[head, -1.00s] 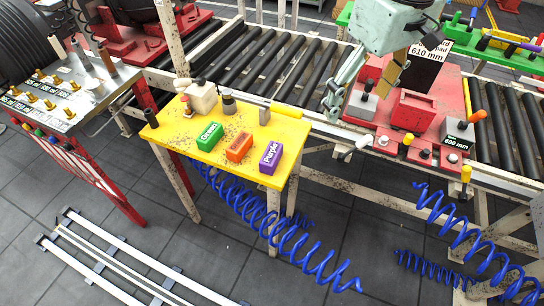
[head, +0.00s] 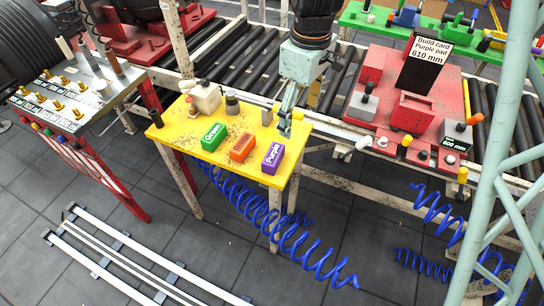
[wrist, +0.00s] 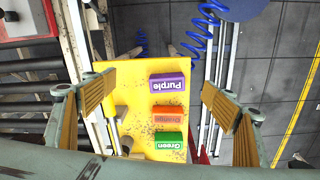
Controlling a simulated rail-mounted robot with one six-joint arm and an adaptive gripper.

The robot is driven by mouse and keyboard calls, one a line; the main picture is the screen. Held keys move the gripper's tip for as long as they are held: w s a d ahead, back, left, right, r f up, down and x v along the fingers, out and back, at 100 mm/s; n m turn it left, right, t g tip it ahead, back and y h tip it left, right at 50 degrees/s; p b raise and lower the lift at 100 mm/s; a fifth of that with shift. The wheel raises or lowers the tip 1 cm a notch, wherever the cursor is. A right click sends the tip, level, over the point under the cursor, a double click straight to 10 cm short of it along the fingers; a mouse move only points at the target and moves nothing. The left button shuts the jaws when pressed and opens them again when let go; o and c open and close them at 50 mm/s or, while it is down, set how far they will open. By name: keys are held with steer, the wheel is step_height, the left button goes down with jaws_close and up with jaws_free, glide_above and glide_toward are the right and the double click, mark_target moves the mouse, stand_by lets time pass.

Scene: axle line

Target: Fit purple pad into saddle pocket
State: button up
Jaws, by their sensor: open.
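The purple pad (head: 273,158), labelled "Purple", lies at the front right of a yellow table. In the wrist view the purple pad (wrist: 167,85) is nearest the top of a column of three pads. My gripper (head: 286,122) hangs above the table's right part, just behind the purple pad in the head view. In the wrist view my gripper (wrist: 160,100) is open, its fingers wide apart with nothing between them at their height. A red block (head: 412,112), perhaps the saddle, sits on the red fixture plate (head: 455,85) at the right; its pocket is unclear.
An orange pad (head: 242,147) and a green pad (head: 214,136) lie beside the purple one on the yellow table (head: 190,142). A black build card (head: 427,62) reading "Purple pad 610 mm" stands on the red plate. Roller conveyors (head: 240,55) run behind.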

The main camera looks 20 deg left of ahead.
mark_target(274, 153)
steer(key=a+f+n+p, duration=0.1)
steer(key=a+f+n, duration=0.1)
steer(key=a+f, duration=0.5)
steer(key=shift+f+n+p, duration=0.25)
steer(key=shift+n+p, duration=0.05)
steer(key=shift+f, duration=0.15)
steer(key=shift+f, duration=4.15)
steer(key=shift+f, duration=0.15)
steer(key=shift+s+a+f, duration=0.1)
steer(key=shift+a+f, duration=0.05)
steer(key=shift+f, duration=1.1)
steer(key=shift+a+f, duration=0.1)
steer(key=shift+f, duration=1.1)
steer(key=shift+c, duration=0.3)
steer(key=c, duration=1)
